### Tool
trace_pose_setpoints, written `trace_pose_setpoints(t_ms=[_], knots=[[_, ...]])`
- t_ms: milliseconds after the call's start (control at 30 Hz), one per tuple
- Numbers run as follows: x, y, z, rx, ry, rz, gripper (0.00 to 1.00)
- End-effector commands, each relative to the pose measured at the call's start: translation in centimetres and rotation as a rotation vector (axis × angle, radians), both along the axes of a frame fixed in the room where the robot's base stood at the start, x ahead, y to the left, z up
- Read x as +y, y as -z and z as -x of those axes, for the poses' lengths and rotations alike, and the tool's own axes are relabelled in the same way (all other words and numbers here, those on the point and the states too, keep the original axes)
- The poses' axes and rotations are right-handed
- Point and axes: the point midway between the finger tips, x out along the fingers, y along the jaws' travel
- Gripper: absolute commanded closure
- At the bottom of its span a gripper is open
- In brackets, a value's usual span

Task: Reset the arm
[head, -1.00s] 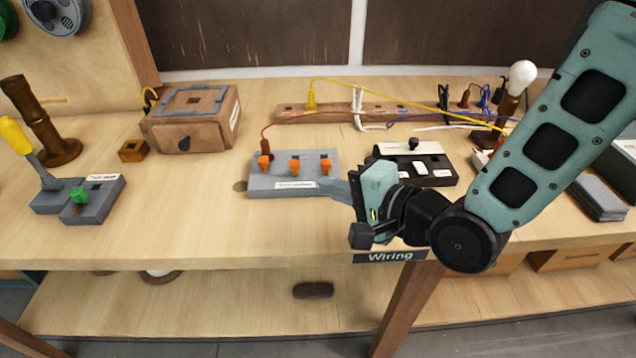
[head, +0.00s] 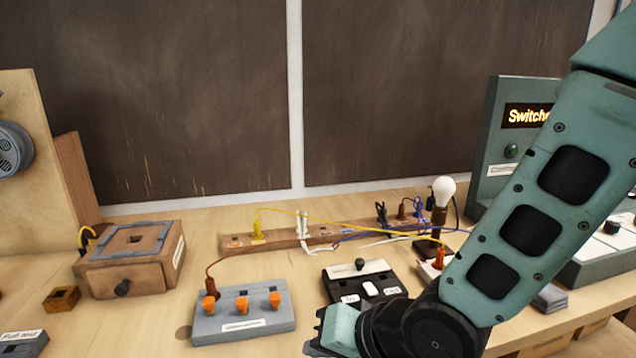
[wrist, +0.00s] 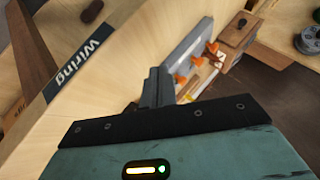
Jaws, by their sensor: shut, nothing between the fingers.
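My gripper (wrist: 157,87) shows in the wrist view with its two grey fingers together and nothing between them. In the head view only part of it shows at the bottom edge, with my teal arm running up to the right. A grey block with several orange switches (head: 240,322) sits on the bench just left of my gripper; it also shows in the wrist view (wrist: 192,45), beyond the fingers. The gripper looks apart from it.
A black switch box (head: 362,284) and a lit-looking bulb (head: 444,188) stand behind my arm. A wooden power strip (head: 330,238) with cables lies at the back. A wooden box (head: 130,268) stands left. A "Switches"-type panel (head: 500,130) rises at right.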

Motion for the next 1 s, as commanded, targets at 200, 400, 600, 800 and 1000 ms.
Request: trace_pose_setpoints(t_ms=[200,400,600,800,1000], knots=[[-6.0,-1.8,4.0,-0.003,-0.241,0.412,1.0],[-11.0,-4.0,8.9,0.084,-0.488,0.656,1.0],[-13.7,-5.5,12.3,0.158,-0.646,0.746,1.0],[-14.1,-5.7,12.9,0.174,-0.679,0.759,1.0],[-14.1,-5.7,12.9,0.174,-0.677,0.759,1.0]])
